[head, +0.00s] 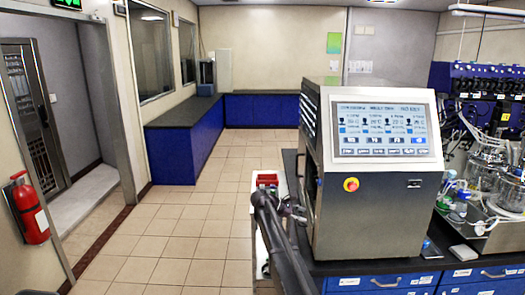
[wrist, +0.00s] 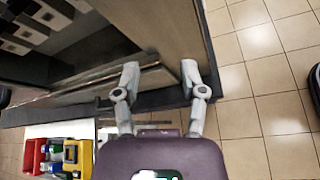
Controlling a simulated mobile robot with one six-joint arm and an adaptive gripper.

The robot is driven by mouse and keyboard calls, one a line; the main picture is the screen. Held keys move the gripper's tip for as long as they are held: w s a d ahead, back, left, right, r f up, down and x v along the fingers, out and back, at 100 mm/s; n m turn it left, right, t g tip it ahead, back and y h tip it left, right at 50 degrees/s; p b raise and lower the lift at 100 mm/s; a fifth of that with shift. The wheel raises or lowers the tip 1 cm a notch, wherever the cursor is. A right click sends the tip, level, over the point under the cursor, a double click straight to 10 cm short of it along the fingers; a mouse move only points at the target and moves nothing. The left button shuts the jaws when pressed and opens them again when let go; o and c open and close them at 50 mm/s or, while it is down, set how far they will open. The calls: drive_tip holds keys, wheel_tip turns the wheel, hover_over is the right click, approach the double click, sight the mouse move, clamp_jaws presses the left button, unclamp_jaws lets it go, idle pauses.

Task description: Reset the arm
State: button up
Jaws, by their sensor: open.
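My gripper (wrist: 159,75) shows in the wrist view with its two grey fingers spread apart. Nothing is between the fingertips. Beyond them is the dark lower edge of a cabinet or bench, and I cannot tell how near it is. In the head view my dark arm rises from the bottom centre, just left of the bioreactor control cabinet (head: 365,212). The gripper is small and hard to make out there, beside the cabinet's left side.
Glass vessels (head: 487,170) stand right of the cabinet. The tiled floor (head: 190,240) on the left is clear. A fire extinguisher (head: 29,210) hangs at far left.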

drive_tip(key=s+d+f+m+g+y, duration=0.1)
drive_tip(key=s+d+f+m+y, duration=0.2)
drive_tip(key=s, duration=0.7)
drive_tip(key=s+d+f+m+y, duration=0.2)
drive_tip(key=s+f+m+y, duration=0.15)
drive_tip(key=s, duration=0.65)
drive_tip(key=s+a+f+m+y, duration=0.1)
drive_tip(key=s+f+m+y, duration=0.1)
drive_tip(key=s, duration=0.7)
drive_tip(key=s+a+f+m+y, duration=0.2)
drive_tip(key=s+m+y, duration=0.2)
drive_tip(key=s, duration=0.5)
drive_tip(key=shift+a+m+g, duration=0.2)
drive_tip(key=shift+m+g, duration=0.1)
drive_tip(key=shift+m, duration=0.75)
drive_tip(key=shift+s+d+r, duration=0.1)
